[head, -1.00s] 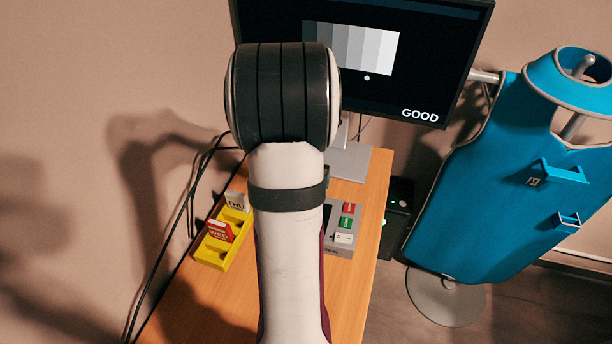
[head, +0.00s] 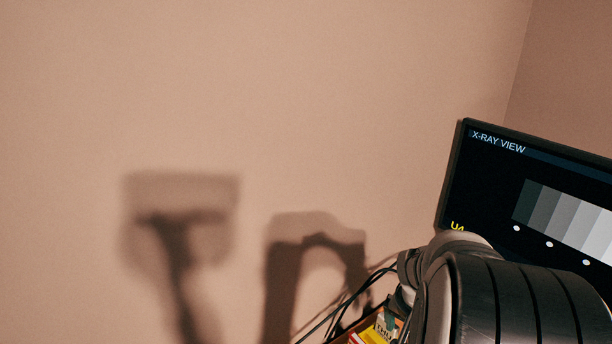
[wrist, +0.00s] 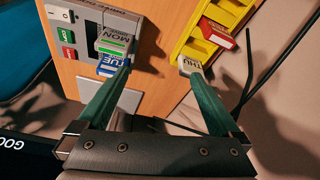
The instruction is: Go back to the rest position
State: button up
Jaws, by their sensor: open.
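My gripper (wrist: 155,72) is open and empty over the wooden desk in the wrist view, with bare desk between its two green fingers. The left fingertip overlaps the blue TUE card (wrist: 112,64), and the right fingertip overlaps the THU card (wrist: 190,64); I cannot tell if either is touched. The green MON card (wrist: 112,42) is beside TUE, at a grey device (wrist: 128,18). The red card (wrist: 216,34) is in the yellow rack (wrist: 198,46). In the head view my arm fills the lower right corner, and the gripper is hidden.
The monitor (head: 487,185) stands at the right in the head view, showing "X-RAY VIEW". Black cables (head: 345,305) run by the wall, left of the yellow rack (head: 369,336). The grey device has red, green and white buttons (wrist: 67,36). A wide bare wall fills the left.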

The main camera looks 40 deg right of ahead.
jog(key=a+r+n+y, duration=0.2)
jog(key=a+n, duration=0.1)
jog(key=a, duration=1)
jog(key=a+r+n+y, duration=0.2)
jog(key=a+r+n, duration=0.1)
jog(key=a, duration=1)
jog(key=s+a+n+g+y, duration=0.1)
jog(key=s+a+n, duration=0.2)
jog(key=s+a, duration=0.3)
jog(key=shift+s+a+r, duration=0.15)
jog(key=shift+s+a, duration=0.05)
jog(key=shift+a, duration=0.85)
